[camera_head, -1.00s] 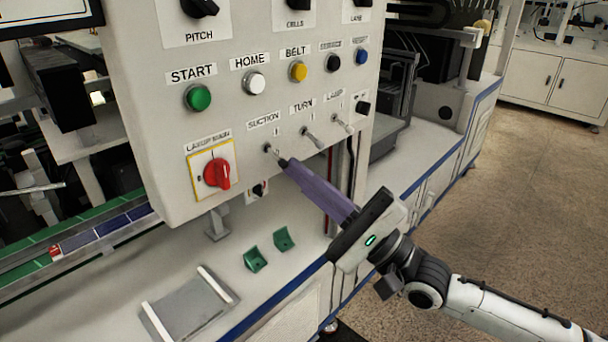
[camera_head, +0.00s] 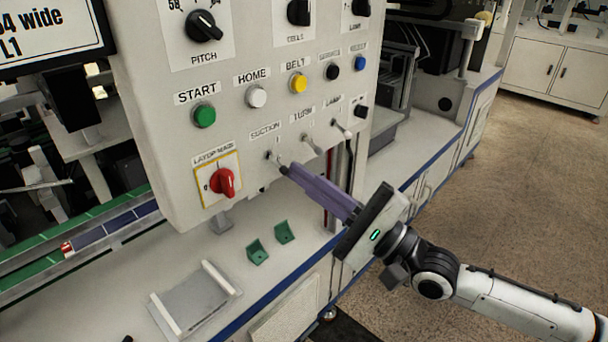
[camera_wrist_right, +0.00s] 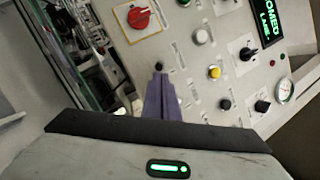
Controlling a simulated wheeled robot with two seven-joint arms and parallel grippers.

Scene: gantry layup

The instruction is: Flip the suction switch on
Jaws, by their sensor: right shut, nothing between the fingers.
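The suction switch (camera_head: 273,156) is a small metal toggle under the SUCTION label on the upright pale control panel (camera_head: 160,130). My right gripper (camera_head: 284,170) is shut and empty, its purple fingers pointing up at the panel. Its tips are just below and right of the suction toggle. I cannot tell whether they touch it. In the right wrist view the shut fingers (camera_wrist_right: 159,78) point at a small dark spot on the panel, and the toggle itself is not clear there. My left gripper is not in view.
The TURN toggle (camera_head: 308,144) and LAMP toggle (camera_head: 342,130) stand close to the right. The red rotary switch (camera_head: 223,182) is at lower left, with the green START button (camera_head: 204,115) above. Green brackets (camera_head: 257,251) and a grey plate (camera_head: 192,300) lie on the bench below.

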